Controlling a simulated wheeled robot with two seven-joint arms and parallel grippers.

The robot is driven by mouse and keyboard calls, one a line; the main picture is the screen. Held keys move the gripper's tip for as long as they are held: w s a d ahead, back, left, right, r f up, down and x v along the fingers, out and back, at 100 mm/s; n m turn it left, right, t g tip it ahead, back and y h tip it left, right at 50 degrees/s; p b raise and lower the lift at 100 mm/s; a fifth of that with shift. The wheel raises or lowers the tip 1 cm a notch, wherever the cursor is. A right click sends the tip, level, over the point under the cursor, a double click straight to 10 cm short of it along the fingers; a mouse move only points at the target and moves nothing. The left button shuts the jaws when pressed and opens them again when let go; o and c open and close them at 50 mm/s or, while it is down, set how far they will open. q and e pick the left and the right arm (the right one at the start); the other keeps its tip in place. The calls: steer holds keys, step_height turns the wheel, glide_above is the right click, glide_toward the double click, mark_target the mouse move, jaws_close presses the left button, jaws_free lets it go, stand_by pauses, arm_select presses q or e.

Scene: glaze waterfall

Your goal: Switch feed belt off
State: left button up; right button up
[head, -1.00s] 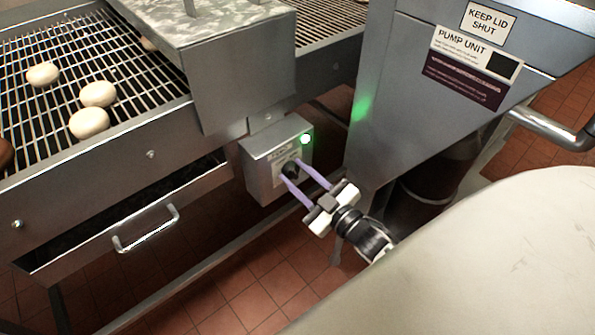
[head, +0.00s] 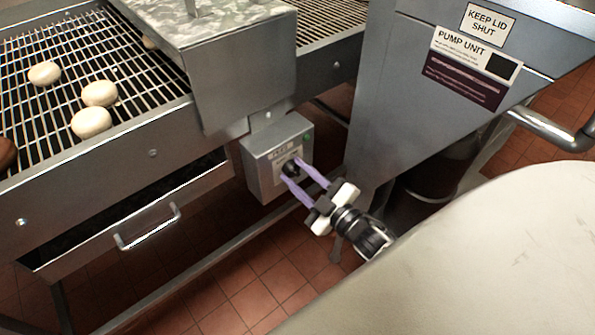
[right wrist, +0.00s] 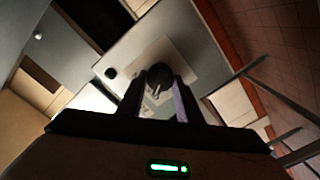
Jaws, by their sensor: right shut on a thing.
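The grey feed switch box (head: 266,150) hangs under the belt frame, with a black rotary knob (head: 290,167) on its front. Its indicator lamp (head: 307,137) is dark green and unlit. My right gripper (head: 295,170) has its two purple fingers shut on the knob. In the right wrist view the knob (right wrist: 159,76) sits between the fingertips, in front of a pale label plate. The wire feed belt (head: 60,80) carries several pale round buns (head: 91,122). My left gripper is not in view.
A grey pump unit (head: 400,110) with labels stands right of the box, with a pipe handle (head: 545,130). A drawer with a metal handle (head: 147,228) is below the belt. A large pale rounded surface (head: 470,260) fills the lower right.

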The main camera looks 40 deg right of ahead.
steer(key=o, duration=0.9)
steer(key=shift+o, duration=0.7)
steer(key=shift+s, duration=0.1)
steer(key=s, duration=1)
steer(key=shift+d, duration=0.4)
steer(key=shift+p, duration=0.3)
